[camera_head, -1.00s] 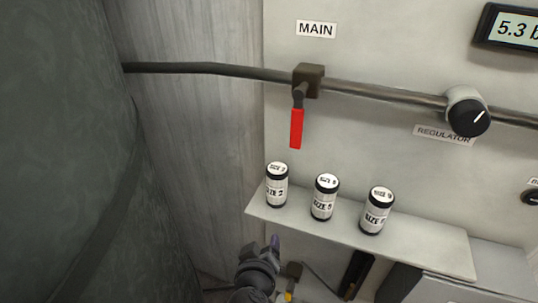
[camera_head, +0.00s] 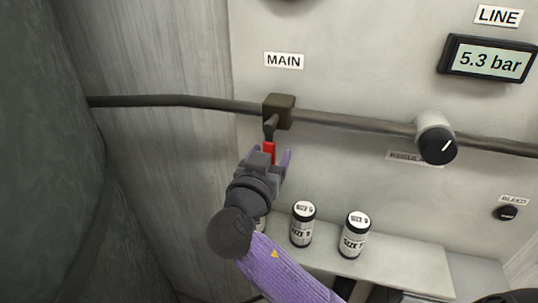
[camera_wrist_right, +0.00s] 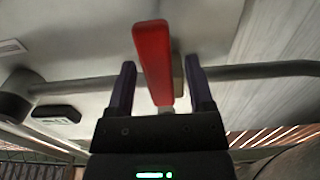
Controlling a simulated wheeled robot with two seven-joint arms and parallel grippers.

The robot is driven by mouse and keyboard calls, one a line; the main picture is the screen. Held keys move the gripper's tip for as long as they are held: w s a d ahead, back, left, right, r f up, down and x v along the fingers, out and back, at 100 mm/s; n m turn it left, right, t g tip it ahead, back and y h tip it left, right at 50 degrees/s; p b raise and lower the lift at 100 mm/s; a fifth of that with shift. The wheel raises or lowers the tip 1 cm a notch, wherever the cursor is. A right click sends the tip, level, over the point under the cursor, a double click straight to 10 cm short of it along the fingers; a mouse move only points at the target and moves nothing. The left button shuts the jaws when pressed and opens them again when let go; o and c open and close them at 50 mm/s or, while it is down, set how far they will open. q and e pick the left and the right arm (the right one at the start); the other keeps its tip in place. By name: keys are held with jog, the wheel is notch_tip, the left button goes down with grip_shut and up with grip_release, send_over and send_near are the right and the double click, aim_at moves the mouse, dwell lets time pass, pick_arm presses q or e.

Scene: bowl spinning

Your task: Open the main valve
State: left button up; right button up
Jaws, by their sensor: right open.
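The main valve has a dark block (camera_head: 279,111) on the pipe under the MAIN label (camera_head: 284,61). Its red lever (camera_head: 269,150) hangs down, across the line of the pipe. My right gripper (camera_head: 272,160) is raised at the lever and hides its lower part in the head view. In the right wrist view the red lever (camera_wrist_right: 152,60) stands between the two open fingers of the right gripper (camera_wrist_right: 161,85), with gaps on both sides. The valve block (camera_wrist_right: 178,75) shows behind the lever. My left gripper is not in view.
The pipe (camera_head: 370,123) runs right to the regulator knob (camera_head: 436,140). A display (camera_head: 488,60) reads 5.3 bar. Two canisters (camera_head: 303,224) (camera_head: 354,236) stand on the shelf (camera_head: 405,262) below; another is mostly hidden behind my right arm. A large dark rounded surface fills the left.

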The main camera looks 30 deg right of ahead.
grip_shut()
dwell(0.5)
dwell(0.3)
dwell(0.6)
